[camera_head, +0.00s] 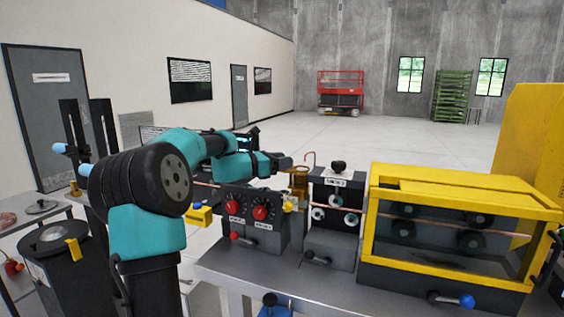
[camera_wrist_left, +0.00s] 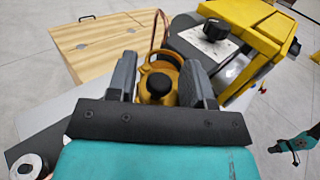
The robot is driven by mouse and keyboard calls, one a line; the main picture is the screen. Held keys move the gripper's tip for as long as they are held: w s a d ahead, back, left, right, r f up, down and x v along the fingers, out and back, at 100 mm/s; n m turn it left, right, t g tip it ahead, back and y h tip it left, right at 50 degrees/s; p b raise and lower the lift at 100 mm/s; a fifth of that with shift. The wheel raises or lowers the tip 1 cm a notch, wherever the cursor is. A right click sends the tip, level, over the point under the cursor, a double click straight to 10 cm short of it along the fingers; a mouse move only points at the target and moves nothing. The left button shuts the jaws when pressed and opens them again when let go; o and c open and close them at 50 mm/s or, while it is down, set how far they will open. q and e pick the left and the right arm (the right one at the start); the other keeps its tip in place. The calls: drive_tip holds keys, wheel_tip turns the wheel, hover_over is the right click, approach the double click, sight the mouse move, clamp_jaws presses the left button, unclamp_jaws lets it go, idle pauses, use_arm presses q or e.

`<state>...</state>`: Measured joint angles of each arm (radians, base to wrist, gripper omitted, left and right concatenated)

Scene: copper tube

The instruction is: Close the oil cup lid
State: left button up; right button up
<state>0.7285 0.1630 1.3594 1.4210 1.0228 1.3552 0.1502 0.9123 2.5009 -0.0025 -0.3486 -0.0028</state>
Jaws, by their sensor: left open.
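The oil cup (camera_head: 299,178) is a small brass-coloured cup at the back of the bench in the head view. I cannot tell clearly how the lid sits. My left gripper (camera_head: 287,163) is beside the cup, at its left. In the left wrist view my left gripper (camera_wrist_left: 160,75) is open, with one finger on each side of the cup; contact is unclear.
A grey block with red knobs (camera_head: 258,211) stands below my left wrist. A black-knobbed station (camera_head: 335,195) and a yellow-framed roller machine (camera_head: 460,215) stand to the right. A teal and black part (camera_wrist_left: 296,146), perhaps my right arm, shows in the wrist view.

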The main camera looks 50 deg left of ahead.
use_arm(q)
drive_tip(key=shift+c, duration=0.5)
drive_tip(key=c, duration=0.8)
drive_tip(key=shift+o, duration=0.2)
drive_tip(key=shift+d+n+y, duration=0.15)
drive_tip(key=shift+n+y, duration=0.15)
drive_tip(key=shift+y, duration=0.1)
drive_tip(key=shift+w+d+n+t+y, duration=0.1)
drive_tip(key=shift+d+n+t+y, duration=0.15)
drive_tip(key=shift+n+y, duration=0.8)
drive_tip(key=shift+d+n+t+y, duration=0.15)
drive_tip(key=shift+d+n+y, duration=0.3)
drive_tip(key=shift+y, duration=1)
drive_tip(key=shift+w+d+n+y, duration=0.1)
drive_tip(key=shift+n+y, duration=0.8)
drive_tip(key=shift+y, duration=0.4)
drive_tip(key=shift+w+d+n+g+y, duration=0.15)
drive_tip(key=shift+n+g+y, duration=0.2)
drive_tip(key=shift+n+y, duration=0.35)
drive_tip(key=shift+w+d+n+g+y, duration=0.15)
drive_tip(key=shift+n+g+y, duration=0.25)
drive_tip(key=shift+y, duration=0.55)
drive_tip(key=shift+w+d+n+g+y, duration=0.15)
drive_tip(key=shift+n+g+y, duration=0.1)
drive_tip(key=shift+n+y, duration=0.5)
drive_tip(key=shift+s, duration=0.1)
drive_tip(key=o, duration=0.9)
drive_tip(key=shift+c, duration=0.2)
